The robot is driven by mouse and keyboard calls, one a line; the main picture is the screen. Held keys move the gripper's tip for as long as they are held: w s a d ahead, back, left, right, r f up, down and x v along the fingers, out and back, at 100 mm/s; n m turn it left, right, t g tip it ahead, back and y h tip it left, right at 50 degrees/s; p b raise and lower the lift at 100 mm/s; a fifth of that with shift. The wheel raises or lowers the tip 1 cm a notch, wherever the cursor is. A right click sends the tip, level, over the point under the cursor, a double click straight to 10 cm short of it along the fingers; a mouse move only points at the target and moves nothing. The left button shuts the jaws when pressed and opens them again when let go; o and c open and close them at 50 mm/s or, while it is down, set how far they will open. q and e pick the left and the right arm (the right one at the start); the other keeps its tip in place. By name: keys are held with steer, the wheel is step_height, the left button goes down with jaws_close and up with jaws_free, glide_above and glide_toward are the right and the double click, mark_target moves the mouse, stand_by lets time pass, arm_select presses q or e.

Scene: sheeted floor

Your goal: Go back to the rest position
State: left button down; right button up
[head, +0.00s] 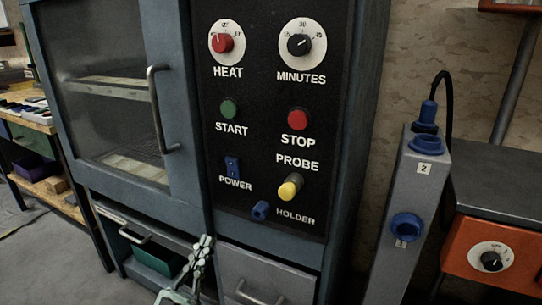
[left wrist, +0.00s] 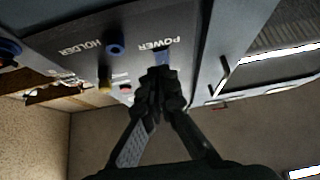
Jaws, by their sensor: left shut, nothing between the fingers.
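My left gripper (head: 205,243) is at the bottom centre of the head view, in front of the lower part of the cabinet and below the power switch (head: 232,167). Its fingers are together and empty. In the left wrist view the gripper (left wrist: 158,75) also shows closed, its tips overlapping the area just by the blue power switch (left wrist: 162,56). Whether the tips touch the panel cannot be told. My right gripper is in neither view.
The oven's control panel (head: 265,110) has knobs, buttons and a yellow probe plug (head: 290,187). The glass door (head: 110,90) is shut. An open lower bay holds a green bin (head: 152,257). A grey post (head: 412,190) with blue sockets and an orange unit (head: 492,248) stand right.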

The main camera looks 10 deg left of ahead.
arm_select(q)
step_height(320, 180, down, 18)
steer(key=s+a+n+g+y+p, duration=0.1)
steer(key=s+a+g+y+p, duration=0.1)
steer(key=g+y, duration=0.65)
steer(key=s+a+f+g, duration=0.2)
steer(key=s+g, duration=0.2)
steer(key=s, duration=0.2)
steer(key=s+a+f+g+p, duration=0.1)
steer(key=s+a+f+g, duration=0.1)
steer(key=s, duration=0.5)
steer(key=s+a+f+n+g+y, duration=0.1)
steer(key=s+a+f+g, duration=0.1)
steer(key=s+f+g, duration=0.2)
steer(key=shift+s+f+g, duration=0.25)
steer(key=shift+s+g, duration=0.9)
steer(key=shift+g, duration=0.1)
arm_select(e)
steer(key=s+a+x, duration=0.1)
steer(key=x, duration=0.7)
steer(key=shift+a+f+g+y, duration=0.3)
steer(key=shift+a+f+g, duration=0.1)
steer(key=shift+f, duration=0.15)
